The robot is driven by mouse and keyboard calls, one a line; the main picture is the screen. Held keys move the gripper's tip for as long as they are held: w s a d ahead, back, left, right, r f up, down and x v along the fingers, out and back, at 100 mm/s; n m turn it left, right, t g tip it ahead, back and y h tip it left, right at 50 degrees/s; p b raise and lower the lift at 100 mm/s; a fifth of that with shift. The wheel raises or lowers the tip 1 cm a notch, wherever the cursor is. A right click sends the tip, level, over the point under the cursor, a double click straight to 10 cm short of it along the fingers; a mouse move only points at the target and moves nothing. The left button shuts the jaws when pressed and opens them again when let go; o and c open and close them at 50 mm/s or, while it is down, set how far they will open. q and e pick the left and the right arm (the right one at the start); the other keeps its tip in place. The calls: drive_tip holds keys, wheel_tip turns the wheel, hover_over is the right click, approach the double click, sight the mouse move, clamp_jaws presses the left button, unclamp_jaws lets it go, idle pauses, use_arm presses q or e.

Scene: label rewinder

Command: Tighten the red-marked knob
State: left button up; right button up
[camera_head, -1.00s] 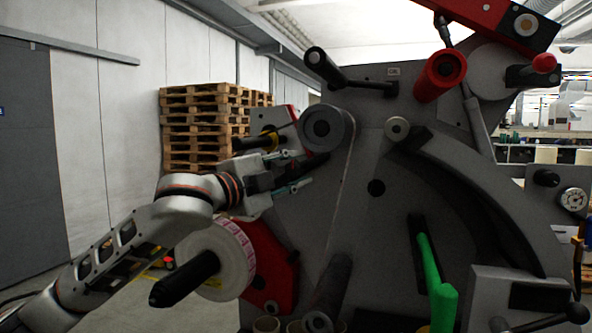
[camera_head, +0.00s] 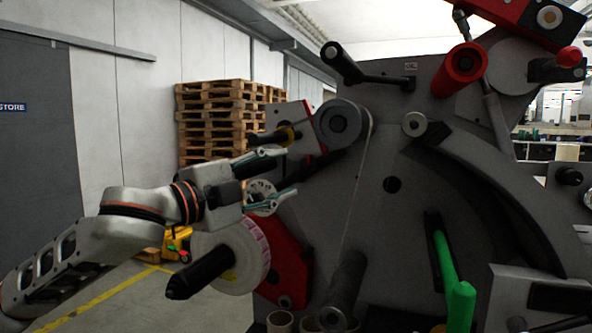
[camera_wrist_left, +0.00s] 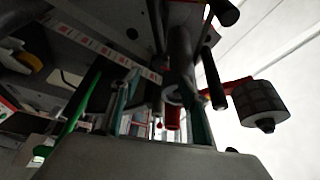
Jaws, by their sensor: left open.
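My left gripper (camera_head: 280,177) is open, with its teal fingers apart and pointing right at the left side of the grey machine (camera_head: 390,240). A pale round dial-like part (camera_head: 262,197) shows behind the lower finger; I cannot make out a red mark on it. A black knob with a yellow ring (camera_head: 272,137) sits just above the upper finger. In the left wrist view the gripper (camera_wrist_left: 160,105) has its fingers on either side of dark machine parts, with nothing held. I cannot tell for sure which knob is the red-marked one. My right gripper is out of view.
A label roll (camera_head: 240,255) on a black spindle is just below my left gripper. A red-sleeved handle (camera_head: 460,70), a red ball knob (camera_head: 569,57) and a green lever (camera_head: 458,290) are on the machine.

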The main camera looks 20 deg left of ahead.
use_arm(q)
drive_tip(key=shift+v, duration=1.05)
drive_tip(key=w+d+f+n+g+y, duration=0.1)
drive_tip(key=w+d+f+n, duration=0.2)
drive_tip(key=f, duration=1.2)
drive_tip(key=w+f+n+g, duration=0.1)
drive_tip(key=w+f+n, duration=0.25)
drive_tip(key=f, duration=1.25)
drive_tip(key=s+f+n+g+y, duration=0.1)
drive_tip(key=s+f+n, duration=0.25)
drive_tip(key=f, duration=0.65)
drive_tip(key=s+f+n+g+y, duration=0.15)
drive_tip(key=s+f, duration=0.25)
drive_tip(key=f, duration=0.6)
drive_tip(key=s+a+f+n+g+y, duration=0.1)
drive_tip(key=s+f+n, duration=0.3)
drive_tip(key=s+f, duration=1.7)
drive_tip(key=shift+s+f+n+g+y, duration=0.35)
drive_tip(key=shift+f+g+y, duration=0.2)
drive_tip(key=shift+g+y, duration=0.15)
